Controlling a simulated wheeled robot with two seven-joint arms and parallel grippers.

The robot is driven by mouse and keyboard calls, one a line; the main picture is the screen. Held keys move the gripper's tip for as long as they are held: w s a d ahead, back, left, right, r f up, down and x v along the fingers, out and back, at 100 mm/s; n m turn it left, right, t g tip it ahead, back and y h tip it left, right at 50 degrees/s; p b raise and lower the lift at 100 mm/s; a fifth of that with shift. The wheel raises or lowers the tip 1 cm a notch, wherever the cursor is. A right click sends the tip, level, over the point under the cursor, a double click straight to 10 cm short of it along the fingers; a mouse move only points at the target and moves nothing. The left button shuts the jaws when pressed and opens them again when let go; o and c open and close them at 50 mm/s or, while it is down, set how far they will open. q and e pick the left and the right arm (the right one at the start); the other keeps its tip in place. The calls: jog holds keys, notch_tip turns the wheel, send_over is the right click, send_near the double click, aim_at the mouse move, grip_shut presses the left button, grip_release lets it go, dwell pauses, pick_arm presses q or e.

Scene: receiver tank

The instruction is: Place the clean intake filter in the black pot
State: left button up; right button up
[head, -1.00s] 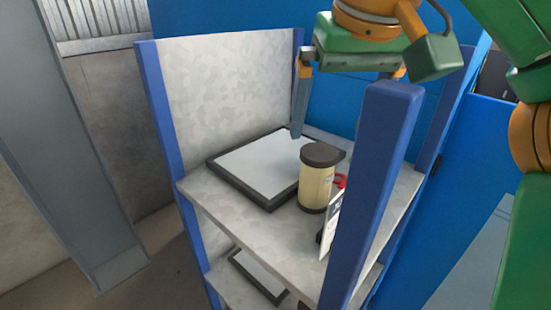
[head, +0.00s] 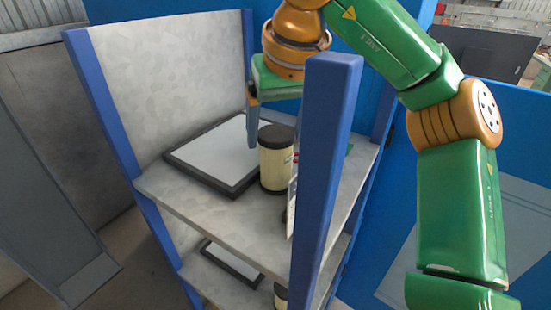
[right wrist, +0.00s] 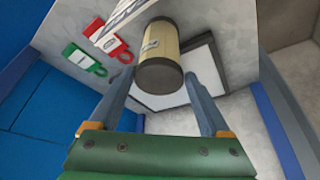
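A cream cylindrical filter (head: 275,172) with a dark cap stands upright on the upper shelf, at the edge of a grey pad. It also shows in the right wrist view (right wrist: 160,52), with a small label on its side. I cannot tell from its look whether it is the clean one. My right gripper (right wrist: 160,82) is open, its fingers on either side of the filter's capped end with gaps visible. In the head view one finger is left of the filter; the other is hidden. The black pot and my left gripper are not in view.
A blue shelf post (head: 325,180) stands in front of the filter's right side. A dark-framed pad (head: 215,155) lies on the upper shelf (head: 210,218). Red (right wrist: 108,38) and green (right wrist: 83,60) tags lie beside the filter. The lower shelf holds another pad (head: 232,262) and part of another cylinder (head: 281,297).

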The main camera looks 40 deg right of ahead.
jog(key=shift+s, duration=0.15)
jog(key=c, duration=0.7)
grip_shut()
